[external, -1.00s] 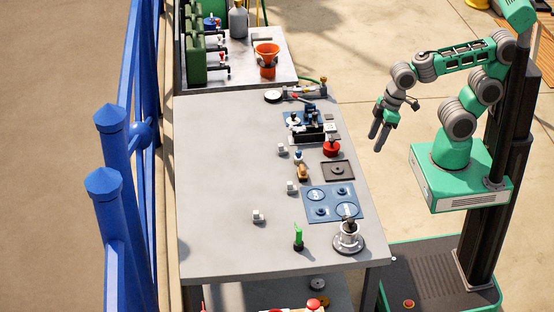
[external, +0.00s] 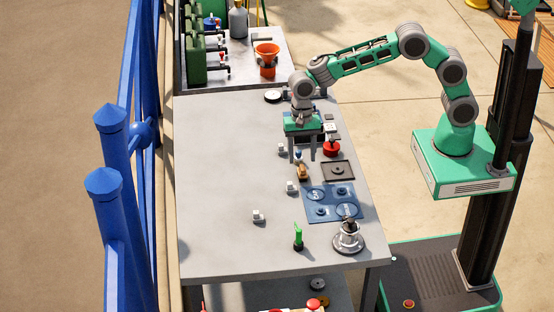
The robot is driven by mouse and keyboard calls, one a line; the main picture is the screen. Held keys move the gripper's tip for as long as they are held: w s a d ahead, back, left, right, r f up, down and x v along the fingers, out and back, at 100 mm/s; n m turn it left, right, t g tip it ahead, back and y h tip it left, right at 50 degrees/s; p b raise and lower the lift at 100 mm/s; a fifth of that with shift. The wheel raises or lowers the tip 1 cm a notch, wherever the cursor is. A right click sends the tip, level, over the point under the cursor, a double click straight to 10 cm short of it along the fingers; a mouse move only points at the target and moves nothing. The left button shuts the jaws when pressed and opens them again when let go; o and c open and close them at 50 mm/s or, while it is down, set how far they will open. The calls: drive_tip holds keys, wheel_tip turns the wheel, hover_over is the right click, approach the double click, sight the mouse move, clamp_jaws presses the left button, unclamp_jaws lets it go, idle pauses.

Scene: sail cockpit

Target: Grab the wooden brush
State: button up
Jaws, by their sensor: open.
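A small tan-brown object (external: 302,173), which looks like the wooden brush, lies on the grey table (external: 225,180) right of its middle. It is small in the picture, so its bristles cannot be made out. My gripper (external: 302,161) is over the table, pointing down, with its two fingers apart. It is open, and nothing shows held between the fingers. In the picture the fingertips are just above the brown object; the exact height gap cannot be told. My gripper hides part of the dark-and-blue device behind it.
A red knob-like item (external: 331,148), a dark square tray (external: 338,171) and a blue mat (external: 331,203) lie to the right. Small grey blocks (external: 291,187) stand nearby. A green item (external: 298,238) and a metal fitting (external: 348,238) stand in front. The table's left side is clear.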

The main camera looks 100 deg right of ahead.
sight(302, 167)
drive_tip(key=f, duration=0.1)
drive_tip(key=f+p, duration=0.1)
drive_tip(key=f, duration=0.1)
drive_tip(key=a+f, duration=0.1)
drive_tip(key=f, duration=0.1)
drive_tip(key=shift+f, duration=0.1)
drive_tip(key=shift+c, duration=0.4)
clamp_jaws()
